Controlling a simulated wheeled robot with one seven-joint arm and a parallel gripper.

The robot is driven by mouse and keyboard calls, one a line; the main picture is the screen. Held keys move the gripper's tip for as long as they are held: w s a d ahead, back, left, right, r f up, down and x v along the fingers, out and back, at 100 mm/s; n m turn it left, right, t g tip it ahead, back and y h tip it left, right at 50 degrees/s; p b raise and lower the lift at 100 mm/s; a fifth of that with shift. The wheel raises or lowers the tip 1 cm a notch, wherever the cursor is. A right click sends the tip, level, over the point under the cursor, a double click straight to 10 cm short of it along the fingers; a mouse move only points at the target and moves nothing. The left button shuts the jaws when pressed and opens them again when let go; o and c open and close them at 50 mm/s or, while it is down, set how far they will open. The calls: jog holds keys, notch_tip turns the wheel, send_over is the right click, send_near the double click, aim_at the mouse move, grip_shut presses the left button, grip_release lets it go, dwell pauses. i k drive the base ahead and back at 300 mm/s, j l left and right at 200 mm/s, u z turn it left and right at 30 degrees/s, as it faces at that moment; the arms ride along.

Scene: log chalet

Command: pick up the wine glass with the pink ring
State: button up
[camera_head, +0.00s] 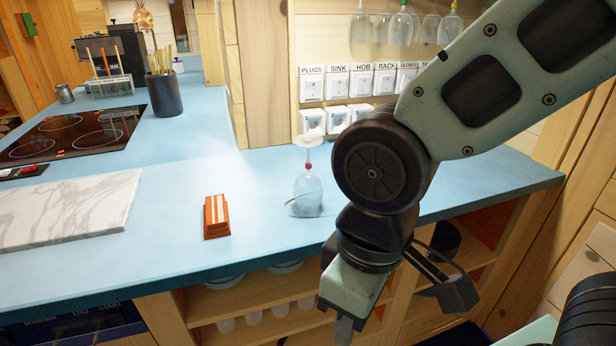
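A clear wine glass (308,191) stands upside down on the blue counter (262,240), bowl down and foot up. A small pink ring (308,167) sits on its stem, just above the bowl. A thin dark line shows at the bowl, but I cannot tell what it is. My gripper (402,313) is in front of the counter's edge, to the right of and lower in the picture than the glass. Its two fingers are spread wide apart, with nothing seen between them. It is apart from the glass.
An orange-brown striped block (216,217) lies left of the glass. A marble slab (68,211), a hob (75,138) and a dark pencil cup (163,94) are further left. Several glasses hang above labelled switches (336,83) behind. Open shelves (250,308) lie below the counter.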

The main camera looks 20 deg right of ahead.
aim_at(308, 191)
jog(key=j+z, duration=0.15)
jog(key=z, duration=0.3)
jog(key=j+z, duration=0.2)
jog(key=z, duration=0.2)
jog(key=j+z, duration=0.25)
jog(key=z, duration=0.2)
jog(key=k+j+z, duration=0.1)
jog(key=j, duration=0.3)
jog(key=j+z, duration=0.1)
jog(key=j, duration=0.3)
jog(key=k+j+z, duration=0.15)
jog(key=j, duration=0.25)
jog(key=k+j+z, duration=0.1)
jog(key=j, duration=0.25)
jog(key=k, duration=0.05)
